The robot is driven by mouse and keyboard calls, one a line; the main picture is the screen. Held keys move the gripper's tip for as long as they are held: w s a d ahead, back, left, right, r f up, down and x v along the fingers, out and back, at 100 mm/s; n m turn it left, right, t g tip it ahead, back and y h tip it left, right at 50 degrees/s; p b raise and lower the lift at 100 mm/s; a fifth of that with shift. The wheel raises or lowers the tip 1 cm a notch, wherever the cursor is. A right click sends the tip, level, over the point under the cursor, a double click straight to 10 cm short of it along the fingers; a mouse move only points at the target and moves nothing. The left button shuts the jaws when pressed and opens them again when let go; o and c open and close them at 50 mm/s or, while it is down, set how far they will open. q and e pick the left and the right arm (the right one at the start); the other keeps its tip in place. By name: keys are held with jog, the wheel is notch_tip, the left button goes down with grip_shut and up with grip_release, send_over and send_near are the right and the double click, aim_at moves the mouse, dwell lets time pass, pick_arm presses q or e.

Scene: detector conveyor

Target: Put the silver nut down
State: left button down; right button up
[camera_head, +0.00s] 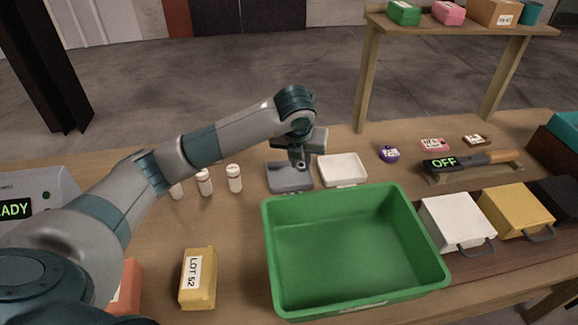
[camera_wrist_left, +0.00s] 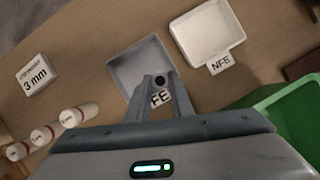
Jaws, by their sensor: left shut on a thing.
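My left gripper (camera_head: 301,164) points down over the grey tray (camera_head: 284,183). In the left wrist view my left gripper (camera_wrist_left: 158,86) is shut on a small round piece, the nut (camera_wrist_left: 160,80), which looks dark here. The nut is at the fingertips, seen against the grey tray (camera_wrist_left: 128,72), whose label reads FE. I cannot tell whether the nut touches the tray floor. The fingers hide part of the tray and label. My right gripper is not in view.
A white tray (camera_head: 343,170) labelled NFE stands right beside the grey one. A big green bin (camera_head: 432,262) is just in front. Several white bottles (camera_head: 235,178) stand to the left. A 3 mm block (camera_wrist_left: 34,76) also shows in the wrist view.

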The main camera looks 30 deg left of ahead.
pick_arm(q)
jog(key=a, duration=0.1)
jog(key=w+a+f+p, duration=0.1)
jog(key=a+f, duration=0.1)
jog(key=a, duration=0.1)
jog(key=shift+w+f, duration=0.15)
jog(key=shift+w, duration=0.1)
jog(key=shift+w+a+f, duration=0.15)
jog(key=shift+a+f, duration=0.15)
jog(key=shift+f+p, duration=0.3)
jog(key=shift+p, duration=0.15)
notch_tip(320, 180, down, 3)
jog(key=shift+f+p, duration=0.15)
jog(key=shift+p, duration=0.6)
